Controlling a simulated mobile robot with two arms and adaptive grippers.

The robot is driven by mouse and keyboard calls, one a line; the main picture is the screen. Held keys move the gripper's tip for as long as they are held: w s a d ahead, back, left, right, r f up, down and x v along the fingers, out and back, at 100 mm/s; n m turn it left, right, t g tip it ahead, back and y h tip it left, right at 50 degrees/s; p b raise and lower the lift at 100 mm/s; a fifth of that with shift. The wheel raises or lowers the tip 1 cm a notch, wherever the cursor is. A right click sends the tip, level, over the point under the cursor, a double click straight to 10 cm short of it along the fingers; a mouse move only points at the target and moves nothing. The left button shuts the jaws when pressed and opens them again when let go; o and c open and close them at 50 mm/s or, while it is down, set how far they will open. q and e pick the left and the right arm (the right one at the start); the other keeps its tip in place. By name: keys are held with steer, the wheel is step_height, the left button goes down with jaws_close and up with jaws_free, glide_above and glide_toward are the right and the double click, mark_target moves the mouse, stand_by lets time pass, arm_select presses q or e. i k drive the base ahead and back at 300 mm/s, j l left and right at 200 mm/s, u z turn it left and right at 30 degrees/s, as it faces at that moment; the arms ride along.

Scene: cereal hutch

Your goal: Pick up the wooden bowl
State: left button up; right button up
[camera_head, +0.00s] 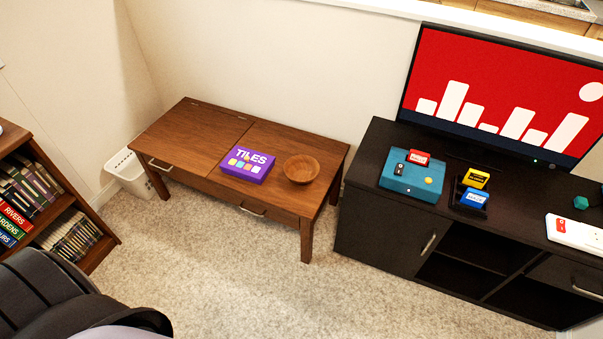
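The wooden bowl (301,169) is a small, round, brown bowl. It stands upright on the right half of the low wooden table (187,132), close to the front edge. A purple box marked TILES (248,164) lies just left of it, with a small gap between them. Nothing covers the bowl. Neither of my grippers shows in the head view, and nothing is touching the bowl.
A black cabinet (385,228) stands right of the table, bearing a screen (500,95), a teal box (411,179) and small cartridges. A bookshelf (75,197) is at left. A white bin (128,174) stands by the table. Carpet (240,270) in front is clear.

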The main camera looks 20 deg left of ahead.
mark_target(300, 168)
steer(key=i+j, duration=0.1)
steer(key=j, duration=0.3)
steer(key=i+j+u, duration=0.15)
steer(key=j, duration=0.25)
steer(key=i+j, duration=0.15)
steer(key=j, duration=0.25)
steer(key=i+j+u, duration=0.1)
steer(key=j, duration=0.3)
steer(key=i+j, duration=0.2)
steer(key=j, duration=0.2)
steer(key=i+j+u, duration=0.15)
steer(key=j, duration=0.25)
steer(key=i+j, duration=0.15)
steer(key=j, duration=0.2)
steer(key=u, duration=0.05)
